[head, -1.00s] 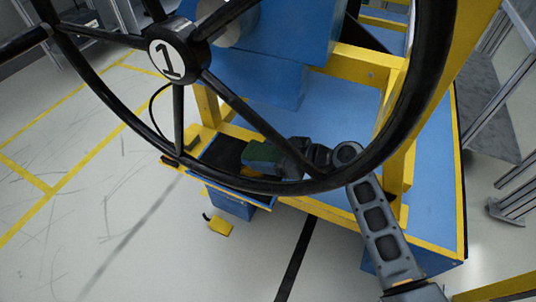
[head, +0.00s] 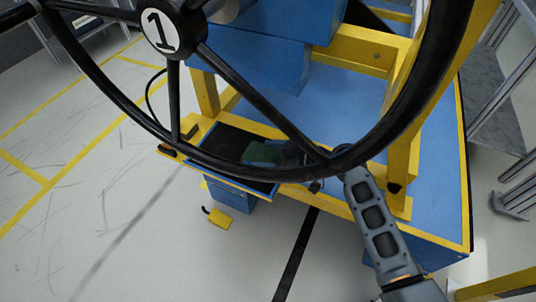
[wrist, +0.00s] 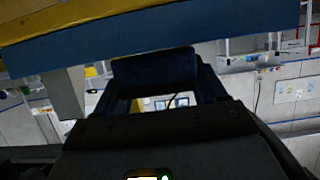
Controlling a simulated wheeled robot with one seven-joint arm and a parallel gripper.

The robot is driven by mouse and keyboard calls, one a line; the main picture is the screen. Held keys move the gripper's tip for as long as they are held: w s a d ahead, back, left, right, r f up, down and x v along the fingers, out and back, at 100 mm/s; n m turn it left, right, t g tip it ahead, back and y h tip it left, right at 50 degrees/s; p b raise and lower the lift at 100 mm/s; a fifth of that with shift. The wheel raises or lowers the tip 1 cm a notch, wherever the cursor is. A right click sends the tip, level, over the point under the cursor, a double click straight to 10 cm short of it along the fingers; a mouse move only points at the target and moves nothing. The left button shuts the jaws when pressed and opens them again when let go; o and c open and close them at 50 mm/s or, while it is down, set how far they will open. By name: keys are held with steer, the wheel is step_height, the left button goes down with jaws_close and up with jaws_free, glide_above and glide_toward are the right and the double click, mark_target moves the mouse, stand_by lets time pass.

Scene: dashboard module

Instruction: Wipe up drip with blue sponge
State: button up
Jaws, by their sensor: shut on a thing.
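My gripper (head: 284,153) is over the open dark tray (head: 225,141), low and close to its inside, partly behind the steering wheel rim. In the wrist view my gripper (wrist: 158,85) is shut on a dark blue sponge (wrist: 155,66), which lies across between the two fingers. In the head view the sponge (head: 262,152) looks like a dim green-blue block at the gripper's end. Whether it touches the tray bottom I cannot tell. No drip can be made out; the tray's inside is dark and partly hidden.
The black steering wheel (head: 112,126) crosses in front of the tray and my arm. A yellow post (head: 403,150) stands right of the gripper, above a blue deck (head: 437,190). A yellow pedal (head: 219,217) sits below the tray. Open floor lies left.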

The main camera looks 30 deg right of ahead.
mark_target(255, 155)
steer(key=shift+f+b, duration=1.05)
steer(key=shift+b, duration=0.05)
stand_by(0.3)
steer(key=shift+w+a+b, duration=0.5)
steer(key=shift+w+a, duration=0.2)
steer(key=shift+w, duration=0.25)
steer(key=shift+w+a+b, duration=0.5)
steer(key=shift+w+a, duration=0.2)
steer(key=shift+w, duration=0.25)
steer(key=shift+w+a+b, duration=0.5)
steer(key=shift+w+a, duration=0.2)
steer(key=shift+w, duration=0.25)
steer(key=shift+w+a, duration=0.1)
steer(key=shift+w, duration=0.05)
steer(key=shift+r, duration=0.15)
steer(key=shift+s+d+r, duration=0.1)
steer(key=shift+s+d, duration=0.45)
steer(key=shift+s, duration=0.2)
steer(key=shift+s+d, duration=0.5)
steer(key=shift+s, duration=0.2)
steer(key=shift+s+d+b, duration=0.25)
steer(key=shift+s+d, duration=0.35)
steer(key=shift+s, duration=0.2)
steer(key=shift+s+d+b, duration=0.2)
steer(key=shift+s+d, duration=0.35)
steer(key=shift+s, duration=0.25)
